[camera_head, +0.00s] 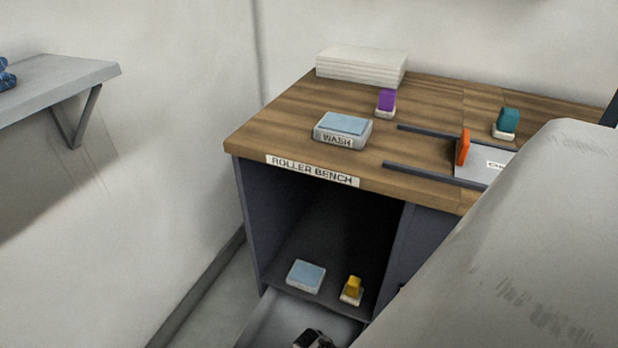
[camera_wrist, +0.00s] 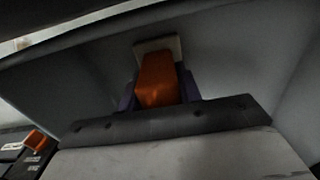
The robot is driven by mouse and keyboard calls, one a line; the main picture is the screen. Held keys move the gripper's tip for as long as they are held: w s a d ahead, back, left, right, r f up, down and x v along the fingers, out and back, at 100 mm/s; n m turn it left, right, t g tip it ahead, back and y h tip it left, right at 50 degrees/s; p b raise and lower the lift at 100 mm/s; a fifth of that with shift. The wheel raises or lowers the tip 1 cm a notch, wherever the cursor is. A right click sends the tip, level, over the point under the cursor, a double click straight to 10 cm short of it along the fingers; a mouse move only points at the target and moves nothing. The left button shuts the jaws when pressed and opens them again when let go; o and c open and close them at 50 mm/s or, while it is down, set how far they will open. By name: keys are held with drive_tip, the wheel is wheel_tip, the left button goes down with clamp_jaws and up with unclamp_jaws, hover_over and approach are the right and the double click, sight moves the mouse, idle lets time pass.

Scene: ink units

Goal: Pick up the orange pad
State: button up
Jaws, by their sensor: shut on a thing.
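The orange pad (camera_wrist: 157,78) is a block on a pale, flat base, seen in the middle of the wrist view. My gripper (camera_wrist: 160,90) is shut on it, with a dark purplish finger on each side. Grey panel surfaces lie around and behind the pad. I cannot tell whether its base touches them. In the head view I cannot make out the held pad; my arm covers the lower right, and a small dark object (camera_head: 312,340) at the bottom edge is cut off.
The roller bench (camera_head: 265,137) carries a blue-topped wash block (camera_head: 342,128), a purple pad (camera_head: 386,102), a teal pad (camera_head: 507,121), a white stack (camera_head: 361,64) and an upright orange piece (camera_head: 463,147) between dark rails. A blue block (camera_head: 306,275) and a yellow pad (camera_head: 352,288) sit in the open compartment below.

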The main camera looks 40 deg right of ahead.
drive_tip(key=shift+r, duration=0.1)
wheel_tip(320, 180, up, 20)
drive_tip(key=p, duration=1.9)
